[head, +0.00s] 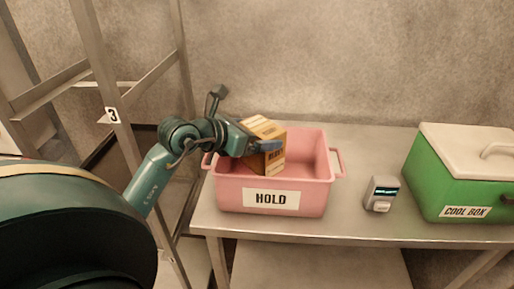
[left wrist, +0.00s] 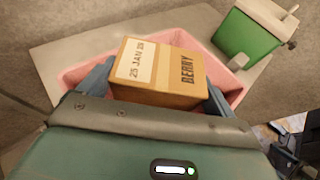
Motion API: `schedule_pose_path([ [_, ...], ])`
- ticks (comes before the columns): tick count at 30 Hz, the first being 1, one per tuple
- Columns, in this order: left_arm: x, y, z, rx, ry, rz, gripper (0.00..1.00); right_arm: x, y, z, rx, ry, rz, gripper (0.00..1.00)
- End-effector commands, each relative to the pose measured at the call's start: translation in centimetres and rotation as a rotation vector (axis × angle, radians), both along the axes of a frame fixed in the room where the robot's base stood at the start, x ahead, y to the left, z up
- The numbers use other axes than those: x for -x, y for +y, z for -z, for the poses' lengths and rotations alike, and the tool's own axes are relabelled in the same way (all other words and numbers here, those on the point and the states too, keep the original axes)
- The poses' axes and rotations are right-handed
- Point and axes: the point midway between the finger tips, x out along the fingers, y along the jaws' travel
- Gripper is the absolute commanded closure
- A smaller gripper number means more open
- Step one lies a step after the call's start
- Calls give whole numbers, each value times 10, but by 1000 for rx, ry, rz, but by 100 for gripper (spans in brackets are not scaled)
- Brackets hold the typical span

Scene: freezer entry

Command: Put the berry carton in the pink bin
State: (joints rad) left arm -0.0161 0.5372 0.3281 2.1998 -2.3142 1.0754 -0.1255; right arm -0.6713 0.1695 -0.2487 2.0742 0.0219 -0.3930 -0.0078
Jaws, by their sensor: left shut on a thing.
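The berry carton (head: 268,130) is a brown box with a "BERRY" label; it also shows in the left wrist view (left wrist: 165,70), with a white date label. My left gripper (head: 264,147) is shut on the carton, with one finger on each side of it. The pink bin (head: 314,192), labelled "HOLD", stands on the metal table. The gripper holds the carton tilted over the left part of the bin's opening. I cannot tell whether the carton touches the bin's inside. My right gripper is not in view in the head view.
A small grey device (head: 381,194) with a lit display stands right of the bin. A green cool box (head: 455,180) with a closed pale lid stands farther right on the metal table (head: 355,224). A metal rack (head: 112,115) stands at the left.

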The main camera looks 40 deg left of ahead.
Motion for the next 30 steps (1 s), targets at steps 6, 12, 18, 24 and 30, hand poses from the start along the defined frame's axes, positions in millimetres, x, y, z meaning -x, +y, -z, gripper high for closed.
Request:
schedule_pose_path([
  [6, 0, 0, 27, 4, 0, -2, 47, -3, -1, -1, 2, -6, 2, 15],
  [12, 0, 0, 33, 0, -5, -1, 47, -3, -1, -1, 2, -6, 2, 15],
  [18, 0, 0, 36, 0, -5, -1, 47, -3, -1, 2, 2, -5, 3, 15],
  [24, 0, 0, 43, 0, -5, -1, 47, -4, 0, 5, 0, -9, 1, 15],
  [30, 0, 0, 46, 1, -3, 0, 47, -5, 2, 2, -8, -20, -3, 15],
])
